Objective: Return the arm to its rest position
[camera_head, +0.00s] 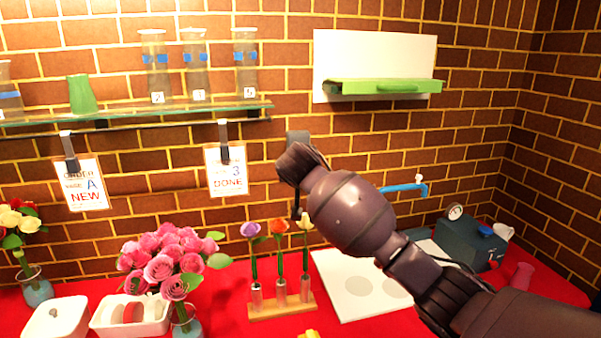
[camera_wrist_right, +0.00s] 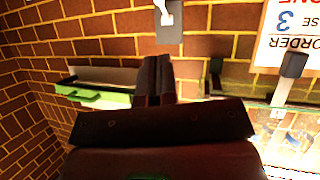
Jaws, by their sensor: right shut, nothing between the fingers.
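My right arm reaches in from the lower right in the head view, its dark hand (camera_head: 305,170) raised in front of the brick wall. The right gripper (camera_wrist_right: 155,68) shows in the wrist view with its dark fingers together and nothing between them. In the head view its fingertips are mostly hidden by the hand. A grey wall plate (camera_head: 297,137) sits just behind the hand; in the wrist view the plate (camera_wrist_right: 169,32) carries a white lever and lies beyond the fingertips. My left gripper is in neither view.
A glass shelf (camera_head: 150,112) with beakers and hanging order cards (camera_head: 226,170) is left of the hand. A green wall tray (camera_head: 385,87) is upper right. Below, the red table holds a flower rack (camera_head: 282,306), pink bouquet (camera_head: 165,258), white board (camera_head: 350,290) and dark machine (camera_head: 462,243).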

